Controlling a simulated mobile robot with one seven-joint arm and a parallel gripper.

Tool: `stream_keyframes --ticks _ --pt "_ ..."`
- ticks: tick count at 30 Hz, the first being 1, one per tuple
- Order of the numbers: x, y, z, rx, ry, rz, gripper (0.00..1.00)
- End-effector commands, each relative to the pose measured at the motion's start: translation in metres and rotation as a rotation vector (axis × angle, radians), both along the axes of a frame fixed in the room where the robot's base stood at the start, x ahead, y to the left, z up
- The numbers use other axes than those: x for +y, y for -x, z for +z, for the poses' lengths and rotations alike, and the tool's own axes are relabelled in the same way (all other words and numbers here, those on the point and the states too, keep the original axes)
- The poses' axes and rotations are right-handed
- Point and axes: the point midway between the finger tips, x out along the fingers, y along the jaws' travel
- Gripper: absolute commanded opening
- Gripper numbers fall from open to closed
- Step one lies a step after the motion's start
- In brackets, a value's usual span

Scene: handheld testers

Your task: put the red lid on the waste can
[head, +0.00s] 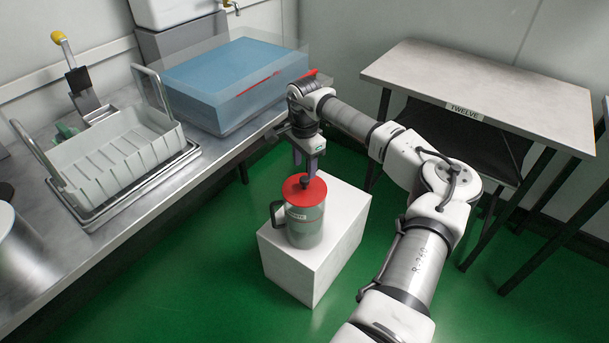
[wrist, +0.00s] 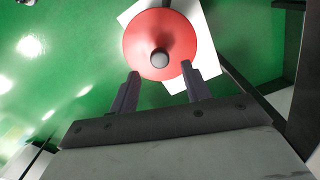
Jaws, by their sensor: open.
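The red lid (head: 304,188) has a dark knob in its middle. It sits on the top of a grey-green can (head: 304,224) with a side handle and a small label. The can stands upright on a white block (head: 343,227). In the wrist view the lid (wrist: 180,38) shows from above with its knob, and it hides the can. My gripper (head: 306,171) is above the lid, near the knob. Its two fingers (wrist: 160,82) are apart, with nothing between them. I cannot tell whether a finger touches the lid.
A steel counter (head: 180,185) on the left holds a grey rack (head: 118,150) and a clear tank of blue liquid (head: 235,80). A table labelled TWELVE (head: 490,90) stands at the right. Green floor (head: 215,290) is clear around the block.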

Motion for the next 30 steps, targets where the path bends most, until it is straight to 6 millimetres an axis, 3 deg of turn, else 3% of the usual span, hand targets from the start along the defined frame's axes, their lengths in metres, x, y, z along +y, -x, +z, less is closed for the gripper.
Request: stream_keyframes --ticks 3,9,26,30 --pt "-0.001 -0.001 0.027 -0.003 0.003 -0.001 0.48" --pt "0.000 0.000 0.056 -0.001 0.001 -0.001 0.48" --pt "0.000 0.000 0.065 0.000 0.000 -0.001 0.48" --pt "0.000 0.000 0.078 0.000 0.000 -0.001 0.48"
